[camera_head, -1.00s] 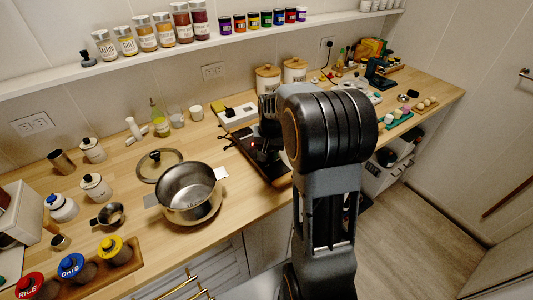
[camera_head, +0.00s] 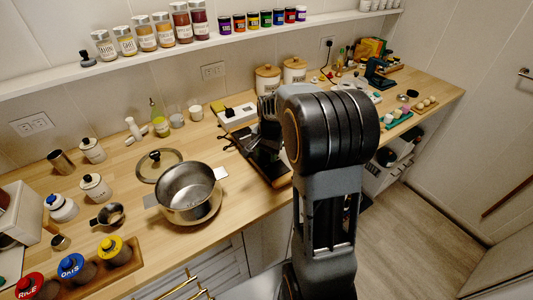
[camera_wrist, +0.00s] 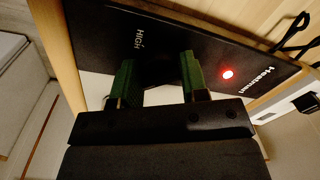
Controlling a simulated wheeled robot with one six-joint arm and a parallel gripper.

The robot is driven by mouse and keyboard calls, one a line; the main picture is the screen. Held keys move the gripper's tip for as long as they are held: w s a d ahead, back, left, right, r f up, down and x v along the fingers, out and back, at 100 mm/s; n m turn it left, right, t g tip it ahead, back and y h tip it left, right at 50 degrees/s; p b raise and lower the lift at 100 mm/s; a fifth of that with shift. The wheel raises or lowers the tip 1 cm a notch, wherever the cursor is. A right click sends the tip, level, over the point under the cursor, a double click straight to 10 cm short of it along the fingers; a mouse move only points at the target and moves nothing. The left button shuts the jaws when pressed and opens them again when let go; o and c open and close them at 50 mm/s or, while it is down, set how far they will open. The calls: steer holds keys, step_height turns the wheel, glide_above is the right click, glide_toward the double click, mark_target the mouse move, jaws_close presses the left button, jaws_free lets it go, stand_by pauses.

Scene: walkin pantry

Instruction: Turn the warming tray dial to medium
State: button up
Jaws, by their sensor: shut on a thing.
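The warming tray (camera_wrist: 95,35) is a flat black panel with a "HIGH" label, a "Heatman" label and a lit red light (camera_wrist: 227,74). In the head view the tray (camera_head: 280,179) lies on the wooden counter, partly hidden by my arm. My gripper (camera_wrist: 158,65) is over the tray, its two green fingers on either side of the dark dial (camera_wrist: 156,74) and shut on it. The dial is hard to make out against the black panel, and its pointer and the medium mark cannot be seen. In the head view my arm hides the dial and the fingertips.
A steel pot (camera_head: 187,190) stands left of the tray, with a glass lid (camera_head: 160,165) behind it. A white power strip (camera_head: 238,115) is behind the tray, with dark cords nearby. Jars (camera_head: 268,78) stand at the wall.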

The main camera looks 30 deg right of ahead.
steer(key=shift+s, duration=0.1)
steer(key=o, duration=0.9)
steer(key=shift+d, duration=0.1)
step_height(320, 180, up, 14)
steer(key=shift+s+d, duration=0.2)
steer(key=shift+s, duration=0.15)
steer(key=shift+f, duration=0.15)
